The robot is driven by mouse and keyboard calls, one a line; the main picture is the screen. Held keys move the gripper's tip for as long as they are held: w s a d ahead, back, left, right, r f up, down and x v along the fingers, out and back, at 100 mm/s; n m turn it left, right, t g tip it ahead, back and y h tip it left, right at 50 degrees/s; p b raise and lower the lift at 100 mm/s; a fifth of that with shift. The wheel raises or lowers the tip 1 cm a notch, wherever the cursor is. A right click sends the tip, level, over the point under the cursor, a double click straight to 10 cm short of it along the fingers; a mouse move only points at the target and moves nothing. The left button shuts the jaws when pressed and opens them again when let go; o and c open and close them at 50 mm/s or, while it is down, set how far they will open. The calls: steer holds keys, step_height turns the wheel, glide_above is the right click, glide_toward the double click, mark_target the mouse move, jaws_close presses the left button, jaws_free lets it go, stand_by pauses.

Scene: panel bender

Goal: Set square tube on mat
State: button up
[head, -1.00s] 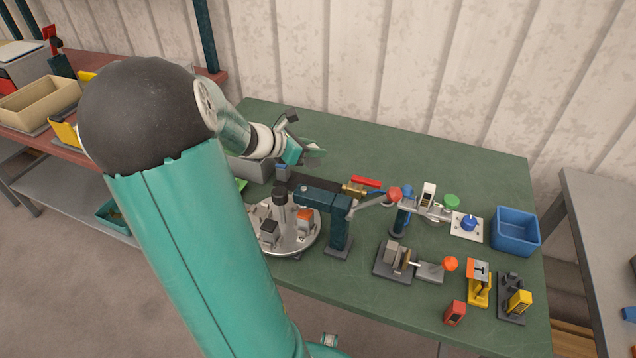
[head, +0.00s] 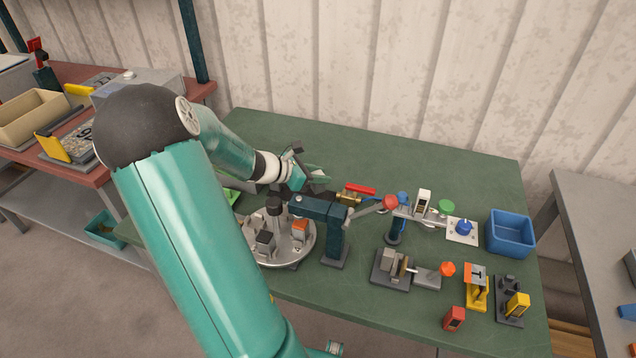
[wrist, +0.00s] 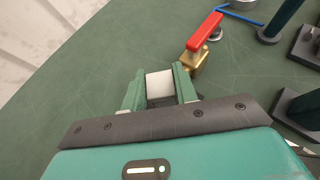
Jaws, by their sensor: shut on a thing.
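My gripper (wrist: 158,74) is shut on a pale grey, square-faced piece, which I take to be the square tube (wrist: 159,85). It sits between the two green fingers in the wrist view, with a dark area just below it. In the head view my gripper (head: 312,174) is over the green table, behind the dark teal press arm and left of the red-handled brass valve. The tube cannot be made out there. A dark patch (head: 319,197) beside the gripper may be the mat, but it is mostly hidden. I cannot tell whether the tube touches anything below.
The brass valve with its red handle (wrist: 205,32) is close to the right finger. The dark teal press (head: 336,235) and round metal turntable (head: 290,246) stand in front. A blue bin (head: 510,233) is at the right. The back of the green table (head: 400,155) is clear.

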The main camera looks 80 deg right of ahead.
steer(key=shift+f, duration=1.5)
steer(key=shift+f, duration=0.2)
steer(key=o, duration=1)
steer(key=shift+o, duration=0.2)
steer(key=shift+r, duration=0.1)
steer(key=shift+r, duration=0.15)
steer(key=v, duration=1.1)
steer(key=shift+w+a, duration=0.25)
steer(key=shift+w, duration=0.05)
steer(key=shift+r, duration=0.15)
